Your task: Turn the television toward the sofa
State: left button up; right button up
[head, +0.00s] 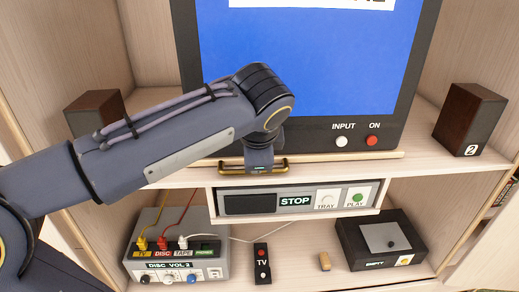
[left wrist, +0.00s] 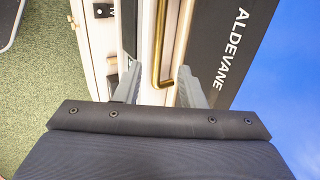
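The television (head: 345,65) stands on the upper shelf, with a lit blue screen and a dark frame. A brass handle (head: 278,172) runs along the front of the pale board under it. My left arm crosses in front of the screen, and its gripper (head: 258,167) points down at the handle; its fingers are mostly hidden there. In the left wrist view, my left gripper (left wrist: 157,88) is open, with the brass handle (left wrist: 161,45) between its grey fingers and a gap visible around it. The television's frame (left wrist: 232,50) reads ALDEVANE. The sofa and my right gripper are out of view.
Dark speakers stand left (head: 95,110) and right (head: 470,118) of the television. Below are a disc player (head: 245,203), a grey switch box (head: 150,255) with cables, a TV remote (head: 262,262) and a black box (head: 385,240). Cabinet walls close both sides.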

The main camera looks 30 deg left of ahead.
pick_arm(q)
jog(key=x, duration=0.7)
jog(key=shift+f, duration=0.2)
jog(key=shift+a, duration=0.1)
grip_shut()
